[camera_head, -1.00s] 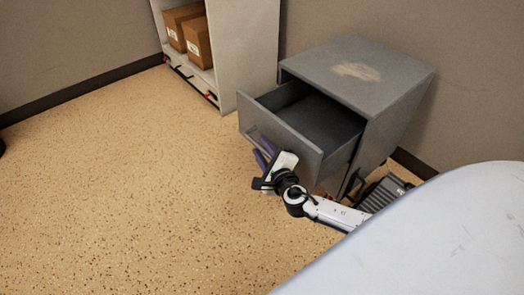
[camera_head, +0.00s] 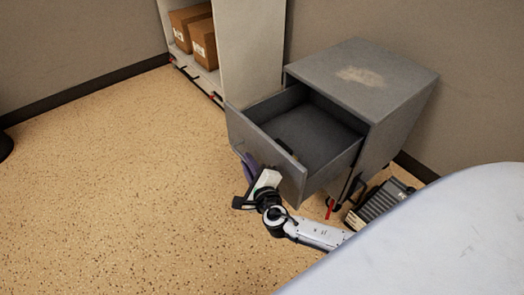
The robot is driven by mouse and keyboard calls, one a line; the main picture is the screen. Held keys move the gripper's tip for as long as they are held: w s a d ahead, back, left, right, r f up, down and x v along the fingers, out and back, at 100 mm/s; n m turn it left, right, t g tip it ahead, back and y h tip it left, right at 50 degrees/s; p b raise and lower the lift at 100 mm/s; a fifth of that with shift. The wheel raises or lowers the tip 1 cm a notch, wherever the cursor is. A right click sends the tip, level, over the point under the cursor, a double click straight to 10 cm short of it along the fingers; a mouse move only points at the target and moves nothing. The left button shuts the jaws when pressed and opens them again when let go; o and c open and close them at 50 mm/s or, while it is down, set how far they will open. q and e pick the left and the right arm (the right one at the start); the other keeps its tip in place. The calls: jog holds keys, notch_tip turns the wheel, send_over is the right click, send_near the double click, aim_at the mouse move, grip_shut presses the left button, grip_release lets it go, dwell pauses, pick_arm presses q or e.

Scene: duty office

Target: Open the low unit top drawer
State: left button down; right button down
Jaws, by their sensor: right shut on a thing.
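The grey low unit (camera_head: 370,75) stands against the back wall with a pale worn patch on its top. My right gripper (camera_head: 250,165) is at the drawer's front face and is shut on the drawer's handle; the grip itself is small and partly hidden by the gripper body. My left gripper is not in view.
A pale shelf unit (camera_head: 250,50) with brown cardboard boxes (camera_head: 203,42) stands at the back left. A dark ribbed object (camera_head: 380,203) lies right of the low unit. A pale rounded surface (camera_head: 440,240) fills the lower right.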

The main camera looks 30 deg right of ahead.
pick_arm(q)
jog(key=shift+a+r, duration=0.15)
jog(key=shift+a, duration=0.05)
pick_arm(e)
jog(key=shift+s+a, duration=0.1)
jog(key=shift+a, duration=1.05)
jog(key=c, duration=1.8)
grip_release()
jog(key=shift+c, duration=0.2)
jog(key=shift+d, duration=0.1)
